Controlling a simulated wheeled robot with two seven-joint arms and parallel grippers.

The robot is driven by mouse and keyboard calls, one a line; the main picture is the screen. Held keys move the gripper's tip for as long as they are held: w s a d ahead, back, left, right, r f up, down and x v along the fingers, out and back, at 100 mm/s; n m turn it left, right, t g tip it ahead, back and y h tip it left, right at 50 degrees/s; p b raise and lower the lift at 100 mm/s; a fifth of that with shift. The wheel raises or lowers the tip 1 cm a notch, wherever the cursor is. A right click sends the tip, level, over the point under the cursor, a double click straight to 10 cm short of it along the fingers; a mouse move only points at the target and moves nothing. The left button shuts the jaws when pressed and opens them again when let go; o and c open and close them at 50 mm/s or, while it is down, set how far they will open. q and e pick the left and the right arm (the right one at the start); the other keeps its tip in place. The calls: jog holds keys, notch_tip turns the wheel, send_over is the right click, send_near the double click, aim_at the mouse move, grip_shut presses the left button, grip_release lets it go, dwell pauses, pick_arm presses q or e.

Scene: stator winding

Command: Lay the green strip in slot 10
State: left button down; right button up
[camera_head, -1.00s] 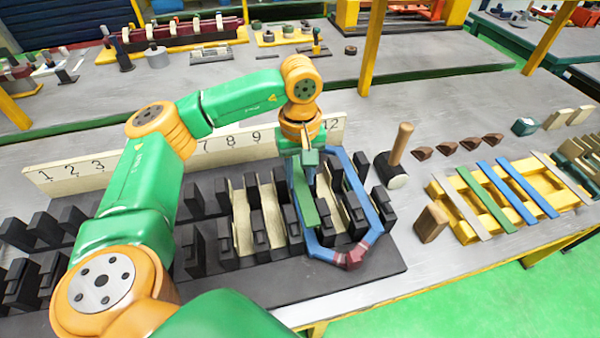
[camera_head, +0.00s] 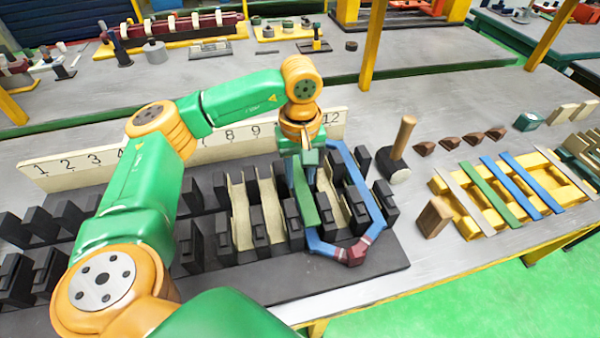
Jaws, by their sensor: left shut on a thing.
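My left gripper (camera_head: 308,168) is shut on a green strip (camera_head: 305,204), over the right part of the black stator block (camera_head: 345,285). The strip runs lengthwise between two rows of black teeth, along the left side of a blue coil (camera_head: 370,195) with a dark red joint. I cannot tell whether it touches the slot or hangs just above it. The number board (camera_head: 75,167) stands behind the block; its labels near 10 are hidden by my left arm. My right gripper is not in view.
Cream liners (camera_head: 241,215) line slots to the left. A mallet (camera_head: 402,140) and a wooden block (camera_head: 434,217) stand right of the stator. A yellow rack (camera_head: 462,212) holds several strips, including another green one (camera_head: 488,190). Brown wedges (camera_head: 450,142) lie behind it.

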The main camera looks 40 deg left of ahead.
aim_at(300, 182)
pick_arm(q)
jog(key=shift+f+b, duration=1.4)
jog(key=shift+f, duration=0.35)
jog(key=shift+f+b, duration=0.45)
dwell(0.4)
jog(key=shift+c, duration=2.3)
grip_release()
jog(key=shift+r, duration=0.1)
jog(key=shift+r+p, duration=0.65)
jog(key=shift+r, duration=0.05)
jog(key=shift+r, duration=0.1)
